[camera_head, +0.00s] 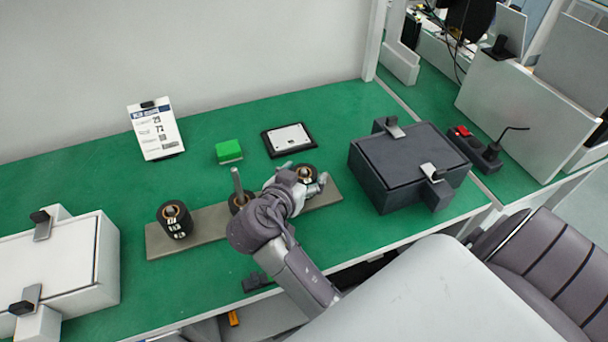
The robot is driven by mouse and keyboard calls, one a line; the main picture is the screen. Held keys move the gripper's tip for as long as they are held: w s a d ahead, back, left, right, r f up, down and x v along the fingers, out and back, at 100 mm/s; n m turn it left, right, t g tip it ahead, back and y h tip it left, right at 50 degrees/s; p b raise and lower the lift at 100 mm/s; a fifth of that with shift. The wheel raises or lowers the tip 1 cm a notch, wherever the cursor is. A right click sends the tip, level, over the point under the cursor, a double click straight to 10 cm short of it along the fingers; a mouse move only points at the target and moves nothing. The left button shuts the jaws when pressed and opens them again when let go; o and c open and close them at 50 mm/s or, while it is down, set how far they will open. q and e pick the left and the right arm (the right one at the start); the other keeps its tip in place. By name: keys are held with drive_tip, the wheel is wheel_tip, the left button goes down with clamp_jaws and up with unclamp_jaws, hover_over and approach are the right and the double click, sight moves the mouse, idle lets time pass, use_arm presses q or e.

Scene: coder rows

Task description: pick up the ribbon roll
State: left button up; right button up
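Several black ribbon rolls with tan cores stand in a row on a grey-brown board (158,243). The left roll (175,222) shows white markings and stands clear. The middle roll (237,204) is partly hidden by my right arm, and an upright peg rises at it. The right roll (307,172) is at the board's right part. My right gripper (305,174) is at this roll, its fingers apart on either side of it. The hand hides the roll's lower part, and I cannot tell whether the fingers press on it. My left gripper is out of view.
A dark grey box (400,160) with latches stands right of the board, a white box (70,262) at the left. Behind are a green block (229,151), a black-framed white plate (289,139) and a standing sign (156,132). The green table (100,182) is clear between them.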

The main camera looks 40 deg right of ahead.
drive_tip(key=c, duration=0.5)
drive_tip(key=shift+c, duration=1.2)
drive_tip(key=shift+r, duration=0.1)
drive_tip(key=shift+r+p, duration=0.6)
use_arm(q)
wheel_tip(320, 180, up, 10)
drive_tip(key=p, duration=0.8)
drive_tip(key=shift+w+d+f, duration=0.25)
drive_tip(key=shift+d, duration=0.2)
use_arm(e)
drive_tip(key=s+d+r, duration=0.6)
drive_tip(key=s+r, duration=0.3)
drive_tip(key=s, duration=0.1)
drive_tip(key=shift+r, duration=0.35)
